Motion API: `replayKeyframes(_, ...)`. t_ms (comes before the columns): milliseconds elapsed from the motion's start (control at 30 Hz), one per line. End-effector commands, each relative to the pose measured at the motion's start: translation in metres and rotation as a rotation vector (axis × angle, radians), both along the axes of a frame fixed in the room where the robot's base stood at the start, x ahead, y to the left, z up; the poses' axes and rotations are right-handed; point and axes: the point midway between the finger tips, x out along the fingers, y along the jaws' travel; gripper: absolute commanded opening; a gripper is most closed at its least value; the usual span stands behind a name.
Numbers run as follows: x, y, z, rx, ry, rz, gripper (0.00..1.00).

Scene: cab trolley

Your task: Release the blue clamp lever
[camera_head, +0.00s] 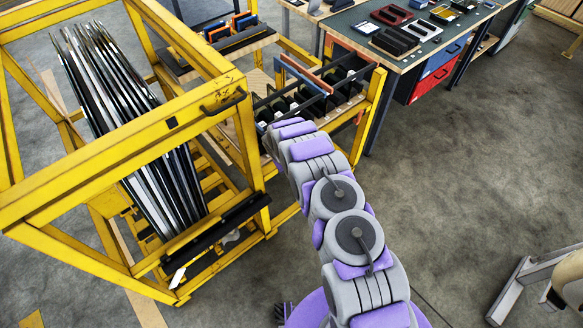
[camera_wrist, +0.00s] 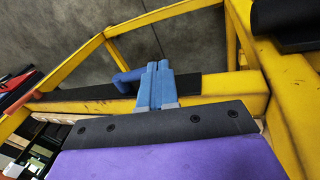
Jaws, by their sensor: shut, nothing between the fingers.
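The blue clamp lever (camera_wrist: 124,82) shows in the wrist view as a short bent blue bar. It sits at a black strip along a yellow rail of the trolley (camera_head: 120,158). My gripper (camera_wrist: 158,70) is in the middle of the wrist view, its two blue-grey fingers side by side and shut. The fingers are just right of the lever and overlap its right end in the picture. I cannot tell whether they touch it. In the head view my arm reaches to the trolley's right part, and the fingers and lever cannot be made out clearly.
The yellow trolley frame holds long dark and silver strips (camera_head: 155,165) on the left and a rack of black parts (camera_head: 310,95) at the back. A workbench (camera_head: 395,55) with red and blue drawers stands behind right. The concrete floor (camera_head: 470,170) at right is mostly clear.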

Motion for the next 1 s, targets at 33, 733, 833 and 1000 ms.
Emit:
replayKeyframes(33,0.005,-0.002,0.018,0.003,-0.013,-0.001,0.00)
replayKeyframes(733,-0.047,0.067,0.064,0.008,-0.036,-0.001,0.00)
replayKeyframes(833,-0.047,0.067,0.065,0.009,-0.037,-0.002,0.00)
replayKeyframes(1000,-0.047,0.066,0.065,0.010,-0.037,-0.002,0.00)
